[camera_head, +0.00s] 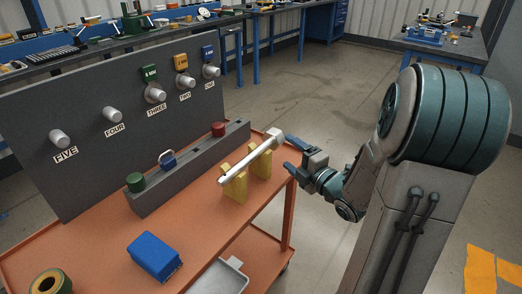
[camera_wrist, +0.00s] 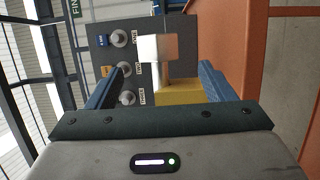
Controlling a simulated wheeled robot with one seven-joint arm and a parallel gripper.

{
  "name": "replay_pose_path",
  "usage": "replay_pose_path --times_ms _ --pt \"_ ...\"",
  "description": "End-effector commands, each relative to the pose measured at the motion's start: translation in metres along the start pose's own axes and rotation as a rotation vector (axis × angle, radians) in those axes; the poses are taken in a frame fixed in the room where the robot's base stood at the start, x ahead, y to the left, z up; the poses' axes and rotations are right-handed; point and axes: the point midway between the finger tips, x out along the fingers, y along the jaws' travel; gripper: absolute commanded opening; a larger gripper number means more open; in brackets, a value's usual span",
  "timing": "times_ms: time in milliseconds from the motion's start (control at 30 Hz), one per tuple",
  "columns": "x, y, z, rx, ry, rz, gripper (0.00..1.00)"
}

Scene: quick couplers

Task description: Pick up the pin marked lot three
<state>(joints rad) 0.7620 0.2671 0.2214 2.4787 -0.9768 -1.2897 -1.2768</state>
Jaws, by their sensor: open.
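A white pin (camera_head: 250,160) with a squared head lies across two yellow cradles (camera_head: 234,186) on the orange cart top. Its head points toward my gripper. I cannot read any lot mark on it. My gripper (camera_head: 292,156) is open and empty, just right of the pin's head. In the wrist view the pin's head (camera_wrist: 152,48) and a yellow cradle (camera_wrist: 180,92) show between my two spread fingers. The fingers do not visibly touch the pin.
A grey panel (camera_head: 85,115) with numbered knobs and green, yellow and blue tags stands behind. A grey rail (camera_head: 190,158) holds green, blue and red pieces. A blue box (camera_head: 154,257) and a tape roll (camera_head: 50,282) lie on the orange cart (camera_head: 110,240).

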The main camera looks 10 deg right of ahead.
Motion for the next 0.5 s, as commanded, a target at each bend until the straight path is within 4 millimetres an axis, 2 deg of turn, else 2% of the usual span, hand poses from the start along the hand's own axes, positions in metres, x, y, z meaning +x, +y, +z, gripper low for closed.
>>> replay_pose_path --times_ms 100,367,500 --pt "0.022 0.0 -0.001 0.002 0.003 0.0 0.76" --pt "0.044 0.0 -0.001 0.001 0.0 -0.001 0.76" --pt "0.063 0.002 -0.002 0.002 0.001 -0.001 0.76"
